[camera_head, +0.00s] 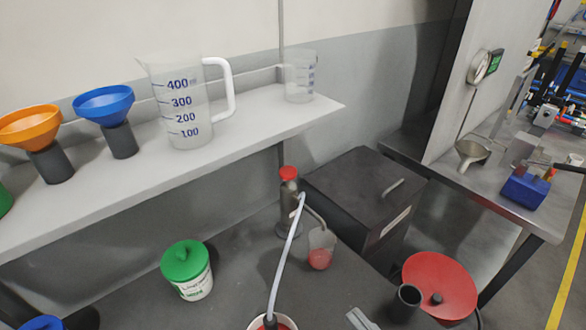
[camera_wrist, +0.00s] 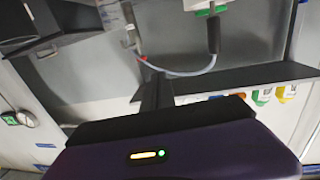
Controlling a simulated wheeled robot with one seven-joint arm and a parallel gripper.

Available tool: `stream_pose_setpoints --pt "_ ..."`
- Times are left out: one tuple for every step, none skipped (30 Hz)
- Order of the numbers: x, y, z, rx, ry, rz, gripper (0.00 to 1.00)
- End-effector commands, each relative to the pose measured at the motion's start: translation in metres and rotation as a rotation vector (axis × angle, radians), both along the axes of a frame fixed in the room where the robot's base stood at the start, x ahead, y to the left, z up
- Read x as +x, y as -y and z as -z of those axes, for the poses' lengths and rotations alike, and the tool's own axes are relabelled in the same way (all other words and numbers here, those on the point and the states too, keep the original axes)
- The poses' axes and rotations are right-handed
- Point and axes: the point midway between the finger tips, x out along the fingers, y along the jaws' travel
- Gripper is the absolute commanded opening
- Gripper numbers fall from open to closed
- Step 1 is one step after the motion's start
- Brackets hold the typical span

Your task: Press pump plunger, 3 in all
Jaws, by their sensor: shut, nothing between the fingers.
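The pump (camera_head: 288,207) stands upright on the dark bench in the head view, a grey-brown cylinder. Its plunger (camera_head: 289,173) has a red cap at the top. A pale hose (camera_head: 285,262) runs from the pump down to a container with red contents (camera_head: 272,322) at the bottom edge. A small clear beaker (camera_head: 321,242) with red liquid at its bottom stands beside the pump, near its curved spout. My gripper (camera_wrist: 175,130) shows as a dark and purple body low in the wrist view; it is shut and empty. Its fingertips are not clearly visible, and it is not seen in the head view.
A shelf (camera_head: 250,118) behind the pump bears a measuring jug (camera_head: 180,115), a clear beaker (camera_head: 300,76) and funnels (camera_head: 104,103). A green-lidded tub (camera_head: 187,270) stands left of the pump. A dark box (camera_head: 365,195) and red disc (camera_head: 440,283) lie to its right.

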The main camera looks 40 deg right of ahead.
Motion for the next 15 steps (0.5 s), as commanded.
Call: stream_pose_setpoints --pt "0.014 0.009 -0.007 0.000 0.037 0.023 0.00" --pt "0.021 0.014 -0.011 0.000 0.053 0.034 0.00" --pt "0.031 0.020 -0.015 0.003 0.073 0.050 0.00" --pt "0.038 0.025 -0.019 0.005 0.086 0.061 0.00" --pt "0.044 0.030 -0.022 0.006 0.098 0.071 0.00" --pt "0.053 0.037 -0.027 0.008 0.114 0.085 0.00" --pt "0.059 0.042 -0.030 0.011 0.123 0.095 0.00" --pt "0.066 0.047 -0.033 0.012 0.133 0.104 0.00" --pt "0.074 0.054 -0.038 0.016 0.145 0.117 0.00" --pt "0.080 0.059 -0.041 0.018 0.153 0.126 0.00" --pt "0.086 0.065 -0.045 0.020 0.161 0.135 0.00" --pt "0.094 0.072 -0.050 0.024 0.170 0.145 0.00" --pt "0.099 0.077 -0.054 0.026 0.176 0.152 0.00" --pt "0.105 0.082 -0.058 0.028 0.181 0.159 0.00" --pt "0.112 0.089 -0.063 0.032 0.188 0.166 0.00"
